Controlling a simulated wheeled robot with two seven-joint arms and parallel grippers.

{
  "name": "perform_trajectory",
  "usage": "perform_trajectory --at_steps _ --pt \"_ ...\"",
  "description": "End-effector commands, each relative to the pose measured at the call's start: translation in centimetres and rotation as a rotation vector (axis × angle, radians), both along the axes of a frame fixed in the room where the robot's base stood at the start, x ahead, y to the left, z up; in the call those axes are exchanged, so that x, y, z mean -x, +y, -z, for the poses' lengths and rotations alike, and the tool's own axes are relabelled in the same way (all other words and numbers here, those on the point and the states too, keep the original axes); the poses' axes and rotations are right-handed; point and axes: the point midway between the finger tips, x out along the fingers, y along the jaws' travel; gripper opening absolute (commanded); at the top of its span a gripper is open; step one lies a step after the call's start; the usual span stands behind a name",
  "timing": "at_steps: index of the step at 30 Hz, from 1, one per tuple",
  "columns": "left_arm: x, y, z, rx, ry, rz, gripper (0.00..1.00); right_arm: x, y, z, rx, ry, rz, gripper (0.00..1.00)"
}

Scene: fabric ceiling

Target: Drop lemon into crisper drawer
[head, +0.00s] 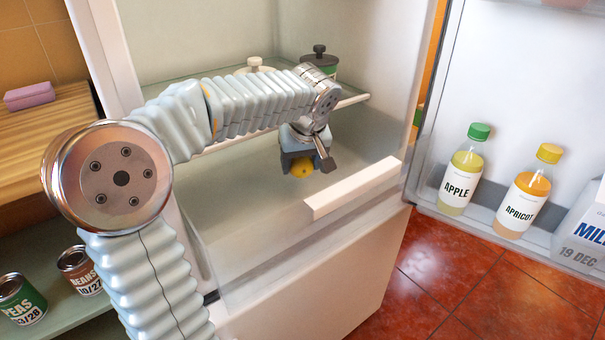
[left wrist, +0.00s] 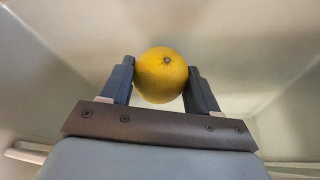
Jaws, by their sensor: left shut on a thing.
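The yellow lemon (head: 302,168) is held between the two fingers of my left gripper (head: 308,165). In the left wrist view the lemon (left wrist: 161,75) sits between the dark fingertips of the gripper (left wrist: 161,82), touching both. The crisper drawer (head: 235,235) is a clear-walled bin in the lower fridge, pulled out, with a white front handle (head: 352,188). The gripper points down over the drawer's opening, and the lemon shows above the drawer's pale floor. How far above the floor it is, I cannot tell. My right gripper is not in view.
A glass shelf (head: 200,88) with a green-labelled jar (head: 322,62) and a white-lidded container (head: 255,66) lies above and behind. The open fridge door holds an apple bottle (head: 461,170), an apricot bottle (head: 525,195) and a milk carton (head: 585,225). Cans (head: 22,298) stand at lower left.

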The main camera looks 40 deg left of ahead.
Motion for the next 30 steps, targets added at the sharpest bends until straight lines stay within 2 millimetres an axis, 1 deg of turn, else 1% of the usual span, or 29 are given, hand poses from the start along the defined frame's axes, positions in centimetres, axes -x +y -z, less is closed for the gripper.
perform_trajectory --at_steps 2,4,6,10,18,30 --pt "-0.3 0.1 0.4 -0.001 0.001 0.0 0.27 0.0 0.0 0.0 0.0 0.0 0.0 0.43" --pt "-0.9 0.3 1.2 -0.001 0.003 -0.001 0.27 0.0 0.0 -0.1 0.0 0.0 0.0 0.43" --pt "-0.8 0.3 2.5 0.0 0.004 0.0 0.27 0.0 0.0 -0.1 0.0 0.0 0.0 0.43" --pt "-0.9 0.3 3.9 0.0 0.0 0.001 0.27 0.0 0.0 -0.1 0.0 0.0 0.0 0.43" --pt "-0.9 0.2 4.2 0.0 -0.002 -0.001 0.27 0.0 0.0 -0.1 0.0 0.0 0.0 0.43" --pt "-0.9 0.2 5.3 0.0 -0.001 0.0 0.27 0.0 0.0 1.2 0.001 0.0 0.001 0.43"
